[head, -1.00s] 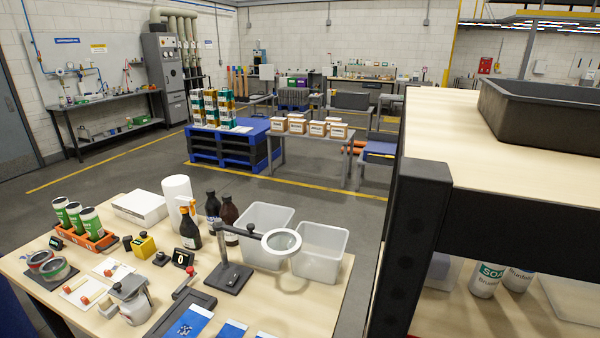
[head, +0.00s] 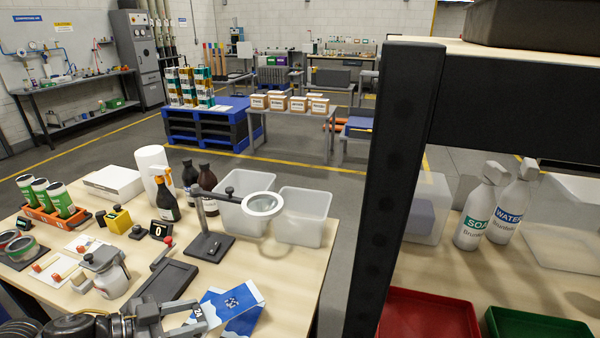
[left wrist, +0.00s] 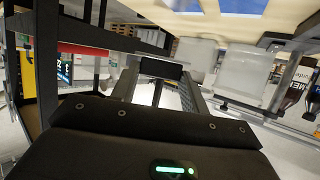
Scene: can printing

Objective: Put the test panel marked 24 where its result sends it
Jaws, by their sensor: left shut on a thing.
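A blue-and-white test panel with a 24 on its edge (head: 240,299) is tilted at the front of the near table in the head view. My left gripper (head: 186,317) comes in at the bottom left and is shut on the panel's left end, by the 24. Another blue-and-white panel (head: 243,322) shows partly beneath it. In the left wrist view the gripper fingers (left wrist: 160,84) point away from the camera, and a blue patch shows at the top edge. My right gripper is not in view.
A red tray (head: 430,312) and a green tray (head: 540,326) sit on the rack's lower shelf at right, beyond a dark post (head: 385,190). A magnifier lamp (head: 262,204), a dark frame (head: 166,283) and two clear bins (head: 303,215) stand on the table.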

